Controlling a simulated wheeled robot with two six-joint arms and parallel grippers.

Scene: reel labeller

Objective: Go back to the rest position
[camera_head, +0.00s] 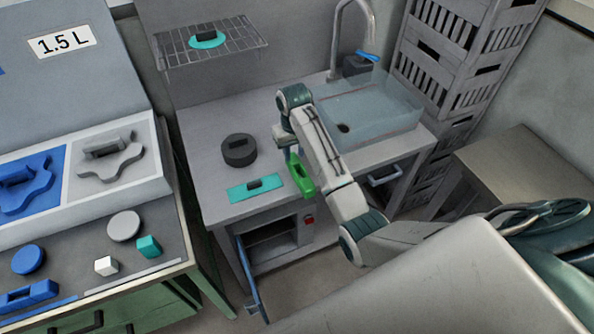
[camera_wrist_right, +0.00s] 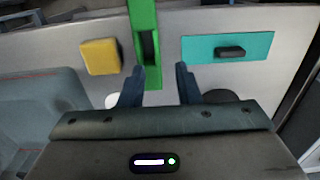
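My right arm reaches over the counter, and its gripper (camera_head: 291,154) points down above the counter's front part. A green handled piece (camera_head: 301,177) is at the counter's front edge, just below the gripper. In the right wrist view, the two fingers (camera_wrist_right: 160,87) stand apart with a gap between them. The green piece (camera_wrist_right: 146,45) with its dark grip lies just beyond the fingertips, and I see no finger closed on it. My left gripper is not in view.
On the counter (camera_head: 215,195) are a teal plate (camera_head: 255,188) and a dark round piece (camera_head: 239,150). A yellow block (camera_wrist_right: 100,57) shows in the right wrist view. The sink (camera_head: 365,115) and stacked crates (camera_head: 450,75) stand to the right. A cabinet door (camera_head: 245,275) hangs open below.

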